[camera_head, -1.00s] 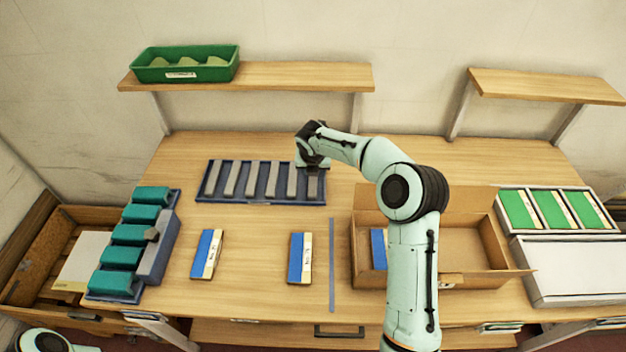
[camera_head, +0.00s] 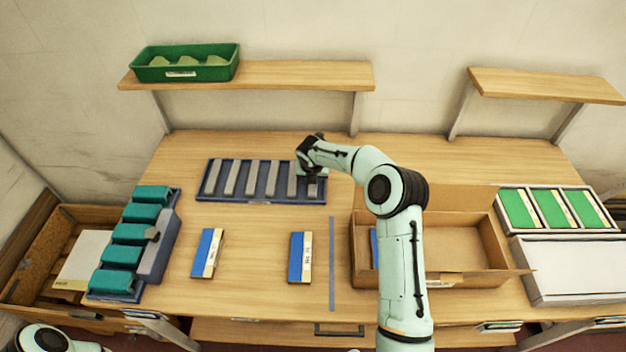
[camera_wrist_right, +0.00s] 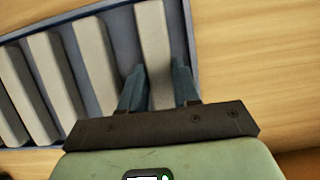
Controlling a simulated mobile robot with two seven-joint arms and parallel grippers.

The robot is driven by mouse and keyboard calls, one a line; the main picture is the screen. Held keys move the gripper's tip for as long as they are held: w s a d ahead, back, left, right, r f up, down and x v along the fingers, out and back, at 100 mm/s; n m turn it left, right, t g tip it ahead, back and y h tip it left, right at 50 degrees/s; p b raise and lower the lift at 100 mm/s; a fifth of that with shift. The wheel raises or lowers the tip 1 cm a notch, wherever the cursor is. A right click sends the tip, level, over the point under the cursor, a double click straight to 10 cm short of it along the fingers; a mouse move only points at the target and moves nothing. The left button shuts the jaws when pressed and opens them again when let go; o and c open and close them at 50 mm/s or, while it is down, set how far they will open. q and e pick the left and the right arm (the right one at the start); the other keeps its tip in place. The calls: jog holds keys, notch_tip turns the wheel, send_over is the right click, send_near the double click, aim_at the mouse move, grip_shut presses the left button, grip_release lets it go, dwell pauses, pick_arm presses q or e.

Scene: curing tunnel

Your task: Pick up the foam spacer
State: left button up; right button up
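Several grey foam spacers stand in a row in a blue tray (camera_head: 207,193) at the back of the table. The rightmost spacer (camera_head: 313,187) is beneath my right gripper (camera_head: 308,172). In the right wrist view this spacer (camera_wrist_right: 152,40) runs between the two fingers of my right gripper (camera_wrist_right: 160,78), one on each side. The fingers are apart; whether they touch the spacer is hard to tell. The spacer still sits in the tray (camera_wrist_right: 190,45). Only a bit of my left arm shows at the bottom left; its gripper is out of view.
A holder with teal blocks (camera_head: 130,233) stands at the left. Two blue-and-white boxes (camera_head: 207,253) (camera_head: 300,257) lie in front of the tray. An open cardboard box (camera_head: 465,262) stands right of a grey strip (camera_head: 331,265). Shelves are on the wall behind.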

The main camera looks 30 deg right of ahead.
jog(key=shift+c, duration=0.9)
notch_tip(320, 180, up, 20)
